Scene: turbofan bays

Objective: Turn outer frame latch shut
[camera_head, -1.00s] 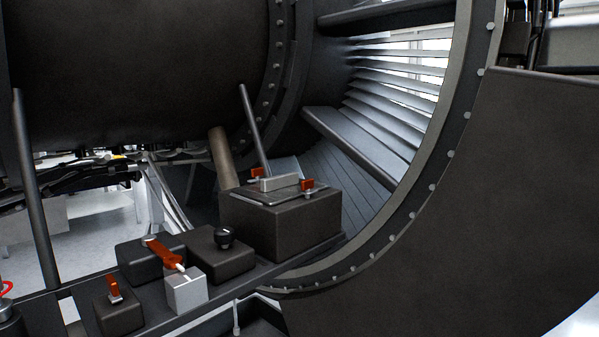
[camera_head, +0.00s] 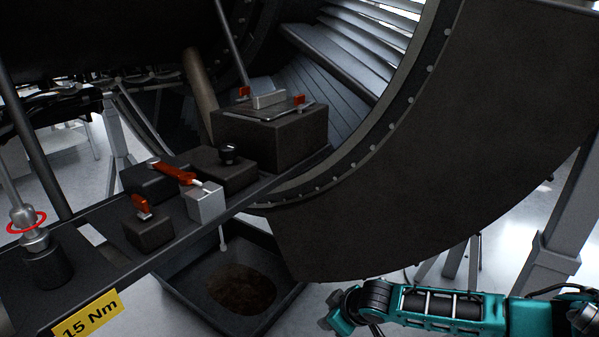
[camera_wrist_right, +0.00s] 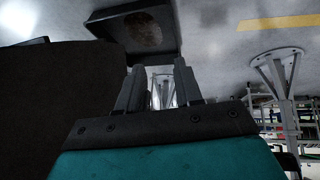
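Several red handles sit on the dark shelf in the head view, and I cannot tell which is the outer frame latch. A small red latch (camera_head: 141,206) stands on the front block. A long red lever (camera_head: 172,173) lies between a dark block and a light grey block (camera_head: 204,203). Two short red latches, left (camera_head: 244,93) and right (camera_head: 299,101), flank a grey plate on the large dark box (camera_head: 270,138). In the wrist view my right gripper (camera_wrist_right: 156,68) is open and empty, away from the latches. My left gripper is out of view.
A dark drip tray (camera_head: 172,286) with a brown patch lies below the shelf (camera_head: 110,220). The large curved cowl (camera_head: 400,190) fills the right. A yellow "15 Nm" label (camera_head: 87,316) marks the shelf's front. A grey stand (camera_wrist_right: 275,75) shows in the wrist view.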

